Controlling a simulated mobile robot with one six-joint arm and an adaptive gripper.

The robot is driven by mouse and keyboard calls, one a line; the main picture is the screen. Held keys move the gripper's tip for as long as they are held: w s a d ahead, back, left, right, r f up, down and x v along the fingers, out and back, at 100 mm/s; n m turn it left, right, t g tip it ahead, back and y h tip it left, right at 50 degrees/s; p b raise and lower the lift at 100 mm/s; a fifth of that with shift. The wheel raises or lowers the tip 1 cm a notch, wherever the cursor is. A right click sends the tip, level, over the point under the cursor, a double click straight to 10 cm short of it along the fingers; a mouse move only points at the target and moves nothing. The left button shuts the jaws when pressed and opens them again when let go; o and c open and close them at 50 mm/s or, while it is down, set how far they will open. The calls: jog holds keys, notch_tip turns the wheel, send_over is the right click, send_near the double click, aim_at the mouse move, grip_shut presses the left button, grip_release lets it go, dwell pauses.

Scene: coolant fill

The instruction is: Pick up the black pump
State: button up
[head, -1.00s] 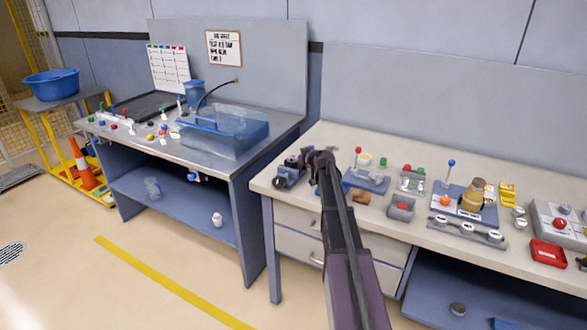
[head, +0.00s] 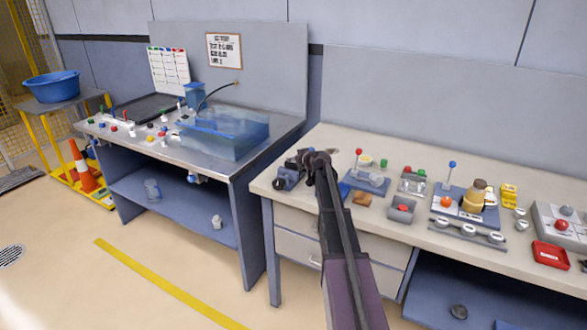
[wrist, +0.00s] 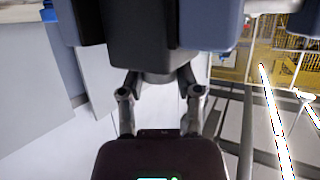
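The black pump (head: 289,178) is a small dark unit at the left front corner of the right bench. My gripper (head: 312,162) is close beside it on its right, seen end-on and partly merging with it in the head view. In the wrist view, a large black and blue-grey body (wrist: 143,35), which appears to be the pump, fills the top very close up. My two gripper fingers (wrist: 160,88) reach up to its rounded dark underside. Their tips are hidden against it, so I cannot tell whether they grip it.
A blue plate with a red-knobbed lever (head: 366,180) and a brown block (head: 361,199) stand just right of my gripper. The bench (head: 330,135) is bare behind.

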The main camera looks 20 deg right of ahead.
grip_shut()
jog(key=shift+r, duration=0.15)
notch_tip(320, 180, up, 28)
jog(key=p, duration=2.8)
